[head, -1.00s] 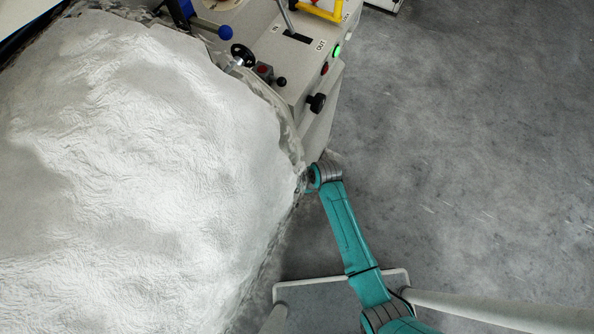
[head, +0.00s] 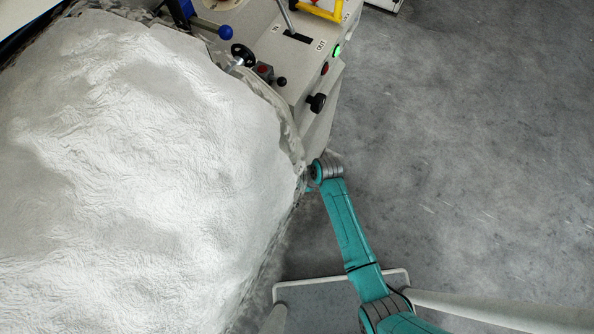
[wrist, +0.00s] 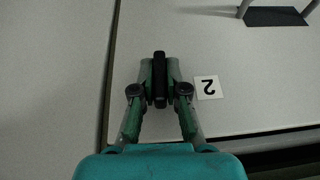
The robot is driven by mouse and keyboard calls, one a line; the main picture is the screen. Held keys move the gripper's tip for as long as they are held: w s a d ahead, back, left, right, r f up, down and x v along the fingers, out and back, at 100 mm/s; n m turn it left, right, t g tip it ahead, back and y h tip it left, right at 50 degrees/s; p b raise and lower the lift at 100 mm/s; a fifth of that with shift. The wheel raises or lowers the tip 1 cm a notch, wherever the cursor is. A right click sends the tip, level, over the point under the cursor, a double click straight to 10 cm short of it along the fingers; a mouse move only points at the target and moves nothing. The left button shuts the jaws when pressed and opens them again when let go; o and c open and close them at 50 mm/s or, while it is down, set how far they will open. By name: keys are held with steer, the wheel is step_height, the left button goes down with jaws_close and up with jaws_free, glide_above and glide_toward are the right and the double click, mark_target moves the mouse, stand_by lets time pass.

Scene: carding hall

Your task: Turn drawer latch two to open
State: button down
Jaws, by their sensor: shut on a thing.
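Drawer latch two (wrist: 159,57) is a narrow black bar on a pale grey panel, standing upright in the wrist view. A white label with an upside-down 2 (wrist: 207,87) is just to its right. My gripper (wrist: 160,84) is shut on the latch, one finger on each side. The latch's lower part is partly hidden between the fingers. In the head view my gripper and the latch are hidden at the edge of the big white fibre mass (head: 130,150).
A panel seam (wrist: 111,70) runs left of the latch, and a dark bracket-like part (wrist: 275,16) is at upper right. In the head view, a control console (head: 300,75) with knobs and a lit green button stands beyond my arm. Grey floor (head: 470,150) is clear to the right.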

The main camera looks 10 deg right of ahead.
steer(key=shift+w+d+m+g+y, duration=0.1)
steer(key=shift+w+m+g+y, duration=0.15)
steer(key=shift+g+y, duration=0.65)
steer(key=m+g+y, duration=0.1)
steer(key=g, duration=0.2)
steer(key=shift+y, duration=0.3)
steer(key=shift+f+m+g+y, duration=0.1)
steer(key=shift+m+g+y, duration=0.25)
steer(key=shift+g+y, duration=0.8)
steer(key=shift+s+g+y, duration=0.1)
steer(key=shift+g+y, duration=0.35)
steer(key=shift+g, duration=0.2)
steer(key=c, duration=1.2)
jaws_free()
steer(key=v, duration=1.2)
